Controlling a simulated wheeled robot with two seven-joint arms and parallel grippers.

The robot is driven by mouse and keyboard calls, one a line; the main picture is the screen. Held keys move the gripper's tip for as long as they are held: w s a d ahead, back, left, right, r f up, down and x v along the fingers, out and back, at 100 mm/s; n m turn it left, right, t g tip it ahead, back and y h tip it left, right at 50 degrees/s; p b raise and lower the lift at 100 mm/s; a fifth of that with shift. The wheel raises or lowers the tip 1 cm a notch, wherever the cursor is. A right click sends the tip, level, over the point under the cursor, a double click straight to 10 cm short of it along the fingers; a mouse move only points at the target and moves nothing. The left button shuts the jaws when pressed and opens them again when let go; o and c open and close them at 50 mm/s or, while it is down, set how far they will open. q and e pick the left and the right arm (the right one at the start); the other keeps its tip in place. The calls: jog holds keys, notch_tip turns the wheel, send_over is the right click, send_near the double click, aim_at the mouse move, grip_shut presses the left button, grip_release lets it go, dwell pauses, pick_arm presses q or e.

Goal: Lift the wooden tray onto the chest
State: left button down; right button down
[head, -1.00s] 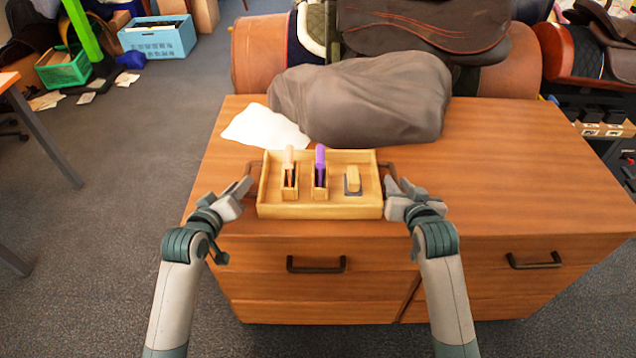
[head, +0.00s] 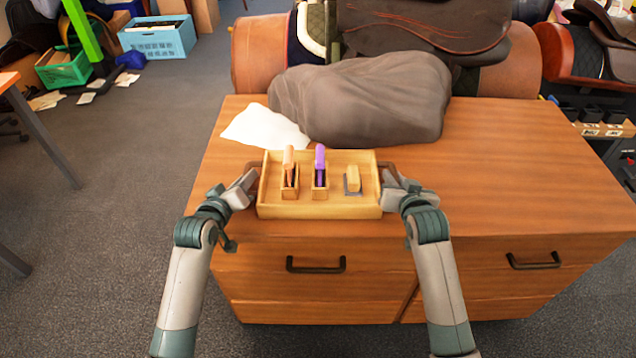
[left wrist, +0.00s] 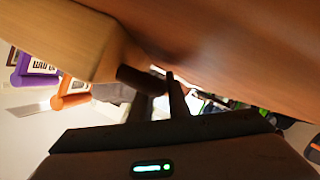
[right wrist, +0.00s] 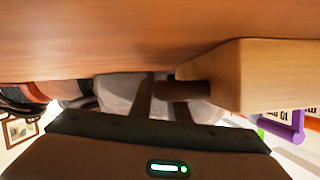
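The wooden tray (head: 320,211) sits at the front of the chest's top (head: 530,190) in the head view, level. It holds an orange-handled tool (head: 289,160), a purple-handled tool (head: 320,158) and a small yellow-topped block (head: 353,180). My left gripper (head: 246,183) is at the tray's left handle; the dark handle (left wrist: 135,77) shows by its fingers. My right gripper (head: 390,180) is at the right handle, whose bar (right wrist: 190,90) shows by its fingers in the right wrist view. I cannot tell whether either gripper is closed on its handle.
A large grey-brown covered bundle (head: 365,100) lies right behind the tray. A white cloth or paper (head: 265,128) lies behind its left corner. The chest top to the right is clear. Saddles (head: 430,25) stand at the back. Drawer handles (head: 316,264) stick out in front.

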pick_arm(q)
jog(key=shift+r, duration=0.2)
pick_arm(e)
jog(key=shift+r, duration=0.15)
